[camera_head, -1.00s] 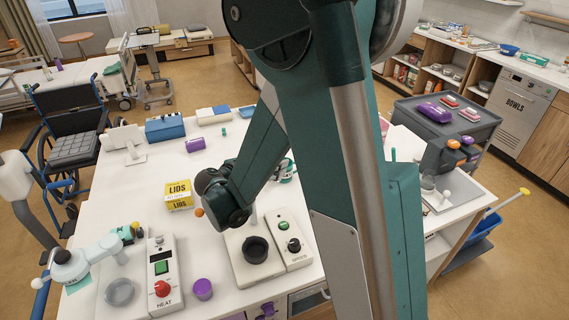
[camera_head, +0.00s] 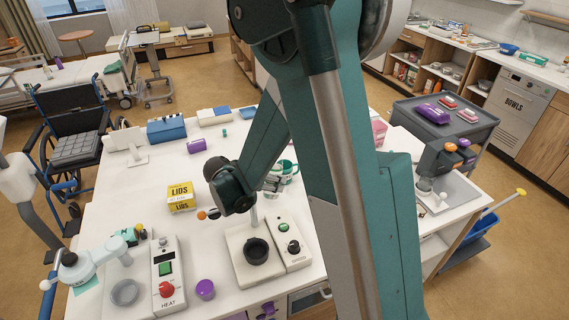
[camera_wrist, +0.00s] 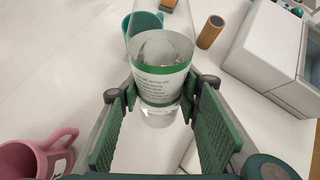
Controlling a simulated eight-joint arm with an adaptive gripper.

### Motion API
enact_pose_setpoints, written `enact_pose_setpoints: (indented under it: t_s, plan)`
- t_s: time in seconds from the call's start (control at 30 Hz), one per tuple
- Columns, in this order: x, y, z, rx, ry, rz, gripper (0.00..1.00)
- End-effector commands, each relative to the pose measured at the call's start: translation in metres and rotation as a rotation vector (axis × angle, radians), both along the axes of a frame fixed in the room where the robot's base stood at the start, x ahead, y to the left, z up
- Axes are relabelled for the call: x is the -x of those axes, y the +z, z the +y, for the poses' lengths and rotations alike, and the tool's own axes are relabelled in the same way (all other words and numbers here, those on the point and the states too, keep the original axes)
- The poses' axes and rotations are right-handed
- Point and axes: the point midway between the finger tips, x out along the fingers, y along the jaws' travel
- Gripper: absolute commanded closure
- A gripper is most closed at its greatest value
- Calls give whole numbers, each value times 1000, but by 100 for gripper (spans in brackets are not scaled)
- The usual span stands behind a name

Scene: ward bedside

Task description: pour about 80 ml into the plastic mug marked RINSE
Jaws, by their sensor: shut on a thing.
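My gripper (camera_wrist: 160,88) is shut on a clear bottle (camera_wrist: 160,72) with a white, green-banded label, its pads on both sides. Its liquid level is unclear. In the head view my gripper (camera_head: 273,184) is partly hidden by my arm, above the table beside the green mug (camera_head: 289,168). The green mug also shows behind the bottle in the wrist view (camera_wrist: 133,23), partly covered by it. A pink mug (camera_wrist: 38,153) with a white label stands at the lower left of the wrist view, apart from the bottle. I cannot read RINSE on either mug.
A wooden-coloured cylinder (camera_wrist: 210,32) and a white box (camera_wrist: 275,55) stand beyond the bottle. A yellow LIDS box (camera_head: 181,195), a heater (camera_head: 167,275), a dark-ringed stand (camera_head: 240,262) and a purple cup (camera_head: 205,289) are on the table (camera_head: 120,210). The table's left-middle is fairly clear.

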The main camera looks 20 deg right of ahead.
Motion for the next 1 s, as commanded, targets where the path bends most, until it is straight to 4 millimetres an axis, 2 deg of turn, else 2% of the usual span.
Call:
enact_pose_setpoints:
  t_s: [0.2,0.47,0.9,1.0]
  plan:
    - [2,-11,1,-99,-2,102,83]
    - [3,-11,4,-215,-1,225,83]
    - [19,-24,19,-411,1,430,83]
    - [22,-18,21,-456,0,476,83]
